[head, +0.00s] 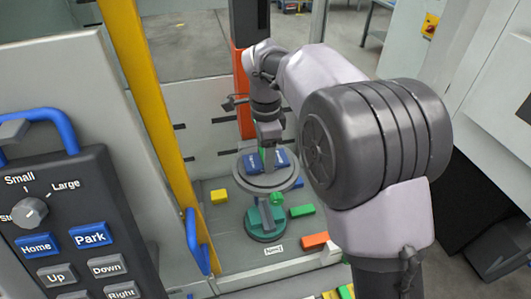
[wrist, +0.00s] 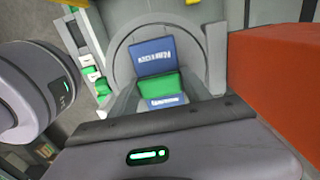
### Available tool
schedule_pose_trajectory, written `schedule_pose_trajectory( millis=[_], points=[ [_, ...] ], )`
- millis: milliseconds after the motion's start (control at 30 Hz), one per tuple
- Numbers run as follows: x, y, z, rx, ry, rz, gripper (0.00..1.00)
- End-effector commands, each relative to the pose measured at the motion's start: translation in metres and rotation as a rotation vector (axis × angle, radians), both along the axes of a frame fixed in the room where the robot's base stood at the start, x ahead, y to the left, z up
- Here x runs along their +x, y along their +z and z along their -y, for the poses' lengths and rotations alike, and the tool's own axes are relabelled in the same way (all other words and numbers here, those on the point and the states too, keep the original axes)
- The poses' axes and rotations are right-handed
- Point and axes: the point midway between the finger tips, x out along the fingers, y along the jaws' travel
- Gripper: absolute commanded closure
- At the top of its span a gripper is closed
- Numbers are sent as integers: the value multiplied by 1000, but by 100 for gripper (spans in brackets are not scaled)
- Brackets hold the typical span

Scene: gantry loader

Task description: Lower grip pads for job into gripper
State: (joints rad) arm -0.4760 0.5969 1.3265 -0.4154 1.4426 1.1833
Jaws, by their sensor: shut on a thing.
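My gripper (head: 267,147) is over a grey round disc (head: 251,183) in the head view. In the wrist view its fingers (wrist: 160,92) are shut on a green block (wrist: 158,84). A blue pad with white lettering (wrist: 155,56) lies beyond the green block, and a second blue piece (wrist: 167,102) shows nearer. Whether the green block touches the disc or the pads cannot be told. Below the disc stands a teal fixture (head: 266,222) on a round base.
Loose blocks lie around the fixture: yellow (head: 219,196), green (head: 302,210) and orange-red (head: 315,240). A control panel (head: 60,230) with a size knob (head: 30,211) and blue buttons is at left. A yellow post (head: 155,100) and an orange column (head: 244,95) stand close by.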

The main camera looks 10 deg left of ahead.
Motion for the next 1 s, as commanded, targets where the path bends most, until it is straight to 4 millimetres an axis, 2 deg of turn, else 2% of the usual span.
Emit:
schedule_pose_trajectory(
  millis=[33,100,167,433,567,667,900,1000],
  points=[
    [0,1,0,0,0,1,42],
    [0,1,0,0,0,1,28],
    [0,1,0,0,0,1,19],
    [0,0,0,0,0,-1,19],
    [0,12,0,1,-1,0,19],
    [1,36,0,1,-1,3,19],
    [1,114,-1,2,-1,2,19],
    [0,143,0,2,-1,2,19]
  ],
)
